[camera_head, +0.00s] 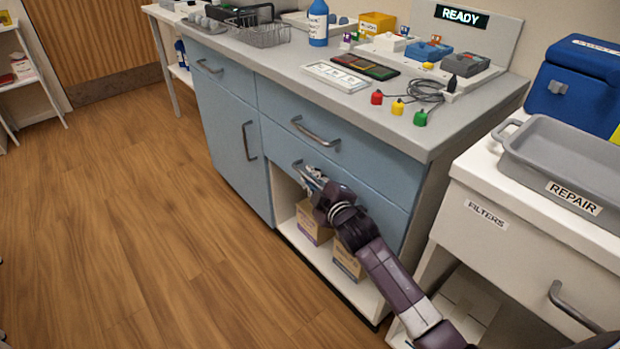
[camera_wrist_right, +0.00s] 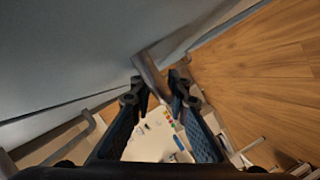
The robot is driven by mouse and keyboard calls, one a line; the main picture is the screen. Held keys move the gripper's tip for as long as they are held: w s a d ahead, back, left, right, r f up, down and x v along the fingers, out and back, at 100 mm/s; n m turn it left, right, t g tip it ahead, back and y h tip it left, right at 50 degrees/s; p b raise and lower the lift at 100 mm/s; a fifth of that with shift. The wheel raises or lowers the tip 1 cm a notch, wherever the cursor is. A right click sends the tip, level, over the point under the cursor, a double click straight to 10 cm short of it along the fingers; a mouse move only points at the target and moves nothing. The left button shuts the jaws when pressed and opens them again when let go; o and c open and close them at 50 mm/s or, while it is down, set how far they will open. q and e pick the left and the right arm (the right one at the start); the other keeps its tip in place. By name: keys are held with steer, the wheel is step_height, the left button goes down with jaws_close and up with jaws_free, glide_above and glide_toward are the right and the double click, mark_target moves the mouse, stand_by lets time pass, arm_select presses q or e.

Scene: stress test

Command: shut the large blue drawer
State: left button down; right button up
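The blue cabinet has an upper right drawer (camera_head: 345,147) with a grey bar handle, and a lower blue drawer (camera_head: 372,205) below it, above an open shelf. Both drawer fronts look about flush in the head view; a small gap cannot be ruled out. My right gripper (camera_head: 312,178) is at the lower drawer's handle (camera_head: 298,164) and partly hides it. In the right wrist view, the handle (camera_wrist_right: 150,75) runs between the fingertips of the right gripper (camera_wrist_right: 158,82). Whether both fingers press on it is unclear. My left gripper is not in view.
Cartons (camera_head: 314,222) stand on the open shelf under the lower drawer. A white cabinet (camera_head: 530,226) with a grey tray (camera_head: 570,155) stands close on the right, beside my right arm. Small devices and coloured plugs cover the blue cabinet's top. The wooden floor (camera_head: 130,230) at left is clear.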

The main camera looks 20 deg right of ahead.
steer(key=v, duration=1.2)
steer(key=shift+a, duration=0.1)
